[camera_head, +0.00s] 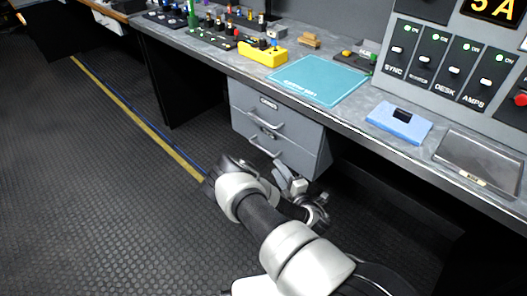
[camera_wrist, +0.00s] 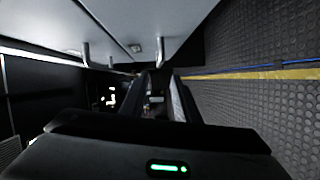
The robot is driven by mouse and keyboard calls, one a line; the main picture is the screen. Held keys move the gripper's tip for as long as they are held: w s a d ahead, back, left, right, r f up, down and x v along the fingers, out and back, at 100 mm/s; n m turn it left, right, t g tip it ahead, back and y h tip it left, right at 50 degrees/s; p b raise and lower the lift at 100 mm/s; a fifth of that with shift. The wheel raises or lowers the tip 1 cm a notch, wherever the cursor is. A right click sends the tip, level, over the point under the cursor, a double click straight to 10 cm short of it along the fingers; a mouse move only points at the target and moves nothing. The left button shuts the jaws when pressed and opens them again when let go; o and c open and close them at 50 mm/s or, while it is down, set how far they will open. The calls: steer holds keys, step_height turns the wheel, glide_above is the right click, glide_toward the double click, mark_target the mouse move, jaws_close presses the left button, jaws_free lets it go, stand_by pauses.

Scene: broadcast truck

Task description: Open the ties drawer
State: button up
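A grey drawer unit (camera_head: 306,157) hangs under the desk, with two drawer fronts showing in the head view. The upper drawer has a bar handle (camera_head: 266,121) and a small label; the lower drawer has a bar handle (camera_head: 264,148). I cannot read either label, so I cannot tell which is the ties drawer. Both drawers look shut. My gripper (camera_head: 283,172) is close in front of the lower drawer, just below and right of its handle. In the wrist view, my gripper (camera_wrist: 158,88) has its dark fingers apart, with pale drawer fronts (camera_wrist: 150,18) above them. Contact with a handle cannot be told.
The desk top (camera_head: 226,61) above carries a teal mat (camera_head: 318,80), a yellow box (camera_head: 262,53), a blue block (camera_head: 399,122) and a grey tray (camera_head: 481,160). A switch panel (camera_head: 445,68) stands at right. The dark floor (camera_head: 90,190) at left is clear.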

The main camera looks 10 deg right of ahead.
mark_target(264, 150)
steer(key=b+x, duration=0.3)
steer(key=x, duration=1)
steer(key=shift+w, duration=0.1)
jaws_close()
